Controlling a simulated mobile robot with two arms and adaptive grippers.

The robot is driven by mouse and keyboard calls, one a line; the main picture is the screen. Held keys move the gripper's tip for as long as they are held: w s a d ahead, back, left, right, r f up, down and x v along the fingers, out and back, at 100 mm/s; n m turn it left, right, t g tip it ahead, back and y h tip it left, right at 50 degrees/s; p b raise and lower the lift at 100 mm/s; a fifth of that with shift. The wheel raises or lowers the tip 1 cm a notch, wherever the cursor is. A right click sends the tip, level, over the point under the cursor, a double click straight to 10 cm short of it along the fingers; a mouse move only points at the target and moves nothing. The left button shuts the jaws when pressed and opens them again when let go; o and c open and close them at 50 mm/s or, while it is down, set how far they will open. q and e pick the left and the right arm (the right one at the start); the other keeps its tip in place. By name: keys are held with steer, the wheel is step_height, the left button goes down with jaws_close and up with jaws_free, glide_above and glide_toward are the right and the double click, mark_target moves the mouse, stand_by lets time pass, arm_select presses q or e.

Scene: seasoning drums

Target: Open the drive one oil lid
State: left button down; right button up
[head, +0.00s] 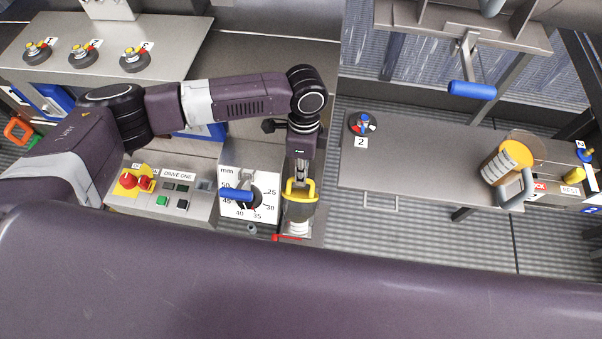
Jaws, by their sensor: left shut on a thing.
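The drive one oil lid appears as a yellow cap-like piece (300,196) on top of a pale oil container (295,227), just right of the dial plate. My left gripper (301,177) reaches down over it from above and is shut on the yellow piece. The gripper hides part of the lid, so I cannot tell whether it is lifted or seated. My right gripper is not in view.
The DRIVE ONE panel (181,211) with a red button (145,183) is at left. A dial plate with a blue handle (236,195) stands close beside the container. A red lever (287,238) lies below it. A jug (508,162) stands on the right bench.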

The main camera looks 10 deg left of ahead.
arm_select(q)
steer(key=c, duration=2)
jaws_free()
steer(key=shift+w+f, duration=0.1)
steer(key=r, duration=0.4)
steer(key=w+r, duration=0.1)
steer(key=r, duration=0.7)
steer(key=shift+w, duration=0.4)
